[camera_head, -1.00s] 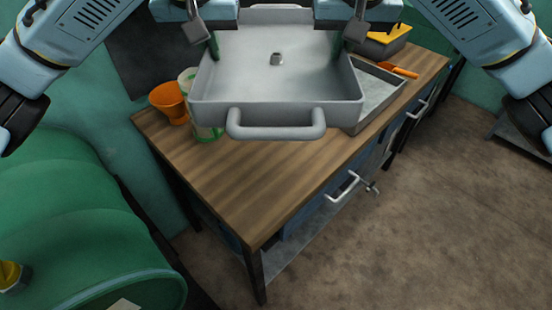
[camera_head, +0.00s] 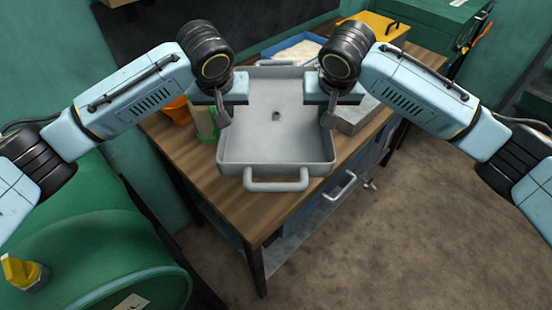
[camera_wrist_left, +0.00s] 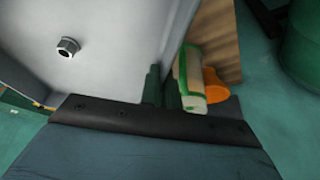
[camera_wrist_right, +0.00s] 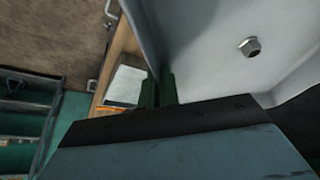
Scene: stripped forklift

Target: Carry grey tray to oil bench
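The grey tray (camera_head: 275,150) is a shallow rectangular pan with a small drain fitting in its floor and a bar handle at the near end. It looks level and lies over the wooden oil bench (camera_head: 205,170); I cannot tell whether it touches the top. My left gripper (camera_head: 223,112) is shut on its left wall, one finger inside and one outside, as the left wrist view (camera_wrist_left: 160,88) shows. My right gripper (camera_head: 328,112) is shut on the right wall; its fingers also show in the right wrist view (camera_wrist_right: 158,92).
An orange funnel (camera_head: 178,110) and a white-and-green container (camera_head: 204,122) stand close to the tray's left side. A yellow-topped box (camera_head: 375,27) stands behind. A green drum (camera_head: 90,245) is at the front left.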

